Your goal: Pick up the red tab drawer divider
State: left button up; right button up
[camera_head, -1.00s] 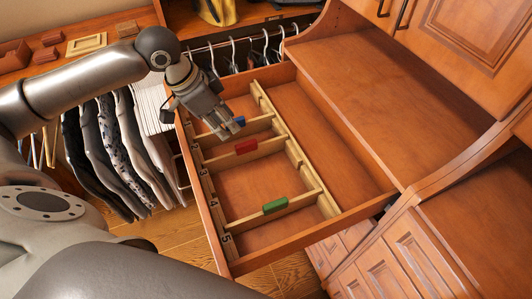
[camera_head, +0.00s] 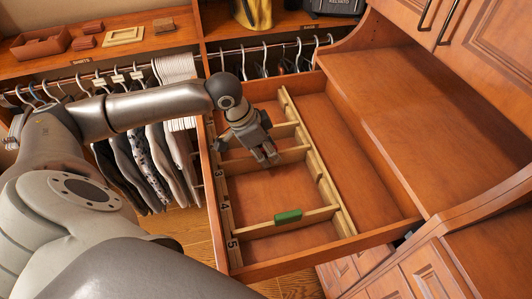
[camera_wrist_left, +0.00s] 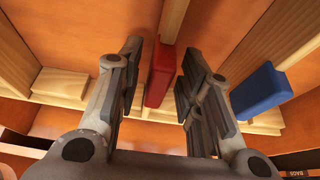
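The red tab (camera_wrist_left: 161,75) of the wooden divider lies between the two fingers of my left gripper (camera_wrist_left: 160,88) in the left wrist view. The fingers are open, with a narrow gap on each side of the tab. In the head view my left gripper (camera_head: 268,157) points down over the divider (camera_head: 292,154) inside the open drawer (camera_head: 232,258) and hides most of the red tab. The blue tab (camera_wrist_left: 260,91) stands just right of the fingers in the wrist view. My right gripper is not in view.
A green-tabbed divider (camera_head: 288,216) stands nearer in the same drawer. The long right compartment (camera_head: 335,150) is empty. A wooden counter (camera_head: 425,110) lies to the right. Clothes on hangers (camera_head: 150,165) hang to the left, under a shelf with small boxes (camera_head: 42,45).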

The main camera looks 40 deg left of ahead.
aim_at(267, 154)
pick_arm(q)
jog(key=shift+x, duration=1.65)
jog(key=shift+s, duration=0.15)
grip_shut()
jog(key=shift+r, duration=0.15)
